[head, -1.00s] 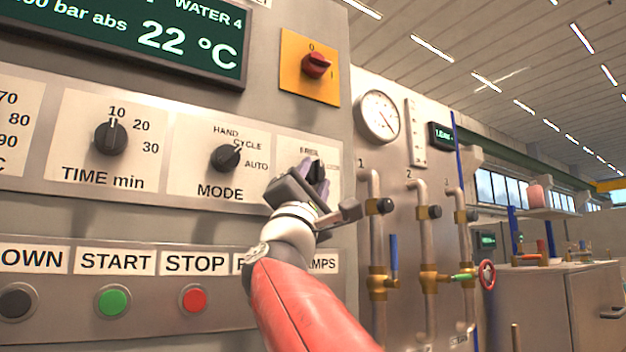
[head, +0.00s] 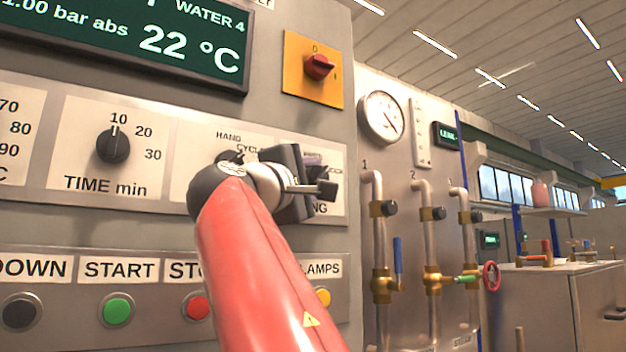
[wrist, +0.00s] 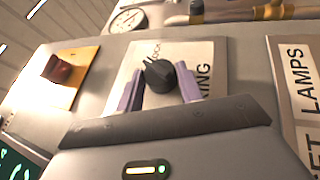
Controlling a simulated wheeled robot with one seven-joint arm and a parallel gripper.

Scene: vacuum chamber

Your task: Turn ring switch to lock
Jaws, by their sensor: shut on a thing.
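The ring switch (wrist: 166,78) is a black rotary knob on a white label plate, with "ING" and part of "LOCK" readable beside it in the wrist view. A narrow end of the knob points toward the "LOCK" lettering; I cannot tell whether it lines up exactly. My gripper (wrist: 159,90) has its two purple fingers on either side of the knob, shut on it. In the head view my gripper (head: 316,168) is at the right end of the control panel, and its dark body and wrist hide most of the switch.
The mode knob (head: 231,158) is partly covered by my wrist. The time knob (head: 113,145) is further left. A red switch on a yellow plate (head: 314,69) is above. Push buttons (head: 117,310) line the lower panel. Pipes with valves (head: 382,285) stand to the right.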

